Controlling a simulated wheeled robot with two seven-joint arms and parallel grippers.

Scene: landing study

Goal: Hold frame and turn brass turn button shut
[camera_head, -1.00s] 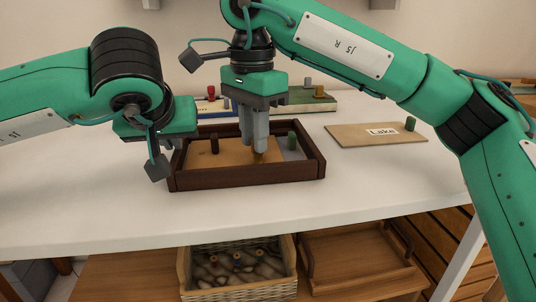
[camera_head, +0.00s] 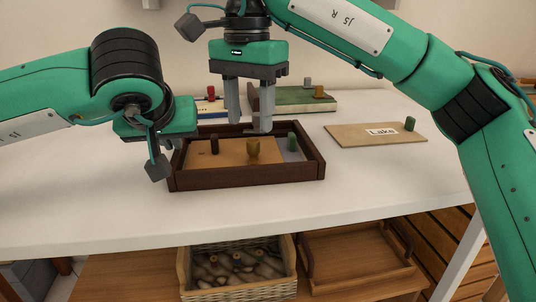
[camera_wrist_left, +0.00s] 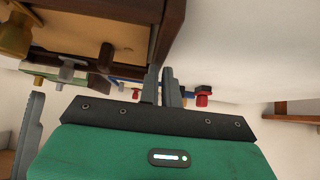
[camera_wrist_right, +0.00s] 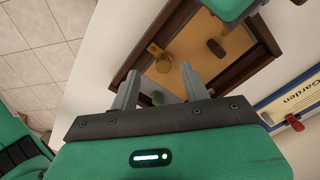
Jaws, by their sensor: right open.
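A dark brown wooden frame (camera_head: 245,184) lies on the white table around a tan panel (camera_head: 232,158). The brass turn button (camera_head: 253,148) stands at the panel's right part; it also shows in the right wrist view (camera_wrist_right: 160,62). A dark brown knob (camera_head: 214,145) stands left of it. My left gripper (camera_head: 172,143) is at the frame's left wall, and in the left wrist view its close-set fingers (camera_wrist_left: 160,86) straddle that wall. My right gripper (camera_head: 250,126) is open and empty, above and behind the button, apart from it.
A green peg (camera_head: 292,142) stands at the frame's right end. A panel labelled Lake (camera_head: 365,136) lies to the right. A green board (camera_head: 290,100) and a board with a red knob (camera_head: 211,93) lie behind. A basket (camera_head: 238,294) and wooden tray (camera_head: 355,278) sit below the table.

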